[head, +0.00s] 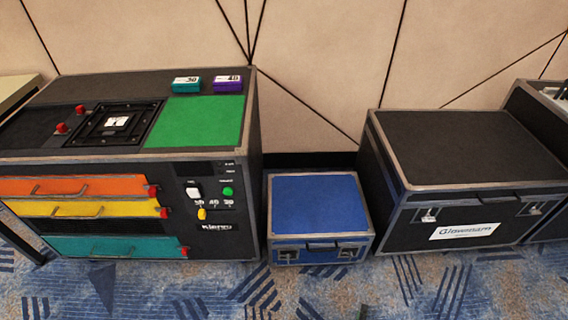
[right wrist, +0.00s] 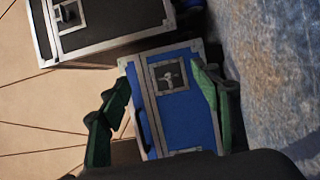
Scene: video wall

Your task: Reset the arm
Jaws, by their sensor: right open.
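My right gripper (right wrist: 160,76) shows in the right wrist view with its two dark green fingers spread wide apart and nothing between them touching both. Behind the fingers in that view is the blue case (right wrist: 187,122) with a metal latch. In the head view only a small green tip of my right gripper (head: 362,312) shows at the bottom edge, in front of and below the blue case (head: 318,205). I cannot tell the gap between fingers and case. My left gripper is not in the head view.
A black cabinet (head: 215,170) with orange, yellow and teal drawers stands at left. A large black case (head: 465,150) stands at right. Patterned blue carpet (head: 180,290) is clear in front.

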